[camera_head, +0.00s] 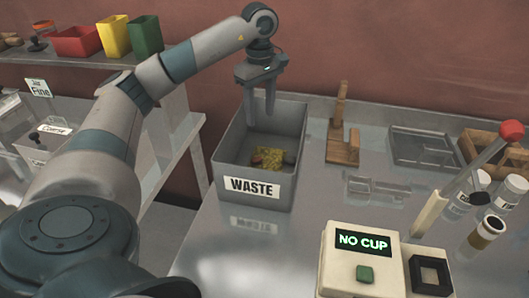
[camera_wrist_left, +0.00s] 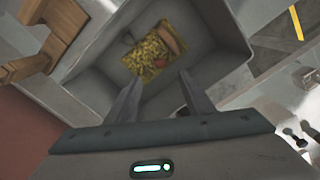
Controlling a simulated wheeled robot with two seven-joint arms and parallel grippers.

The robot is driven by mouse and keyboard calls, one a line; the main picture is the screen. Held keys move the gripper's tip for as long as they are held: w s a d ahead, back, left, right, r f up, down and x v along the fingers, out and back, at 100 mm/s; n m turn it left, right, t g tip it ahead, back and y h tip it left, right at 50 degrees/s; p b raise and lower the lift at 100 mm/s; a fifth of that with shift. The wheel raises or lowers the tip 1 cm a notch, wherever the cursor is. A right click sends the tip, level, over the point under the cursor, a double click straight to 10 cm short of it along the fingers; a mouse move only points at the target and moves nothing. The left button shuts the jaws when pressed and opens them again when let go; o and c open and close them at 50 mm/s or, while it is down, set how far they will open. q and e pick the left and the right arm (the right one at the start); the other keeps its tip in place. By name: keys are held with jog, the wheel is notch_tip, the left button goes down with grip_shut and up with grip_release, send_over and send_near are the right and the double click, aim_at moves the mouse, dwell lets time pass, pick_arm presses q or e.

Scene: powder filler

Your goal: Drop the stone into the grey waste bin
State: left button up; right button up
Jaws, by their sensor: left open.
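The grey waste bin (camera_head: 222,172) stands at the left end of the bench, with a "WASTE" label on its front. My left gripper (camera_head: 260,118) hangs above the bin, pointing down. Its fingers are apart with nothing between them; they also show in the left wrist view (camera_wrist_left: 160,80). Inside the bin lies a mottled yellow piece (camera_head: 270,157), also seen in the left wrist view (camera_wrist_left: 150,55). A few small lumps, one dark, one reddish and one tan, lie on or beside it. I cannot tell which lump is the stone.
A device reading "NO CUP" (camera_head: 363,245) stands in front, with jars (camera_head: 486,235) at right. A shelf at the back left holds red, yellow and green bins (camera_head: 115,36).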

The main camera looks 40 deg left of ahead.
pick_arm(q)
notch_tip(320, 180, up, 14)
jog(key=p, duration=0.1)
jog(key=shift+r, duration=0.15)
dwell(0.6)
dwell(1.0)
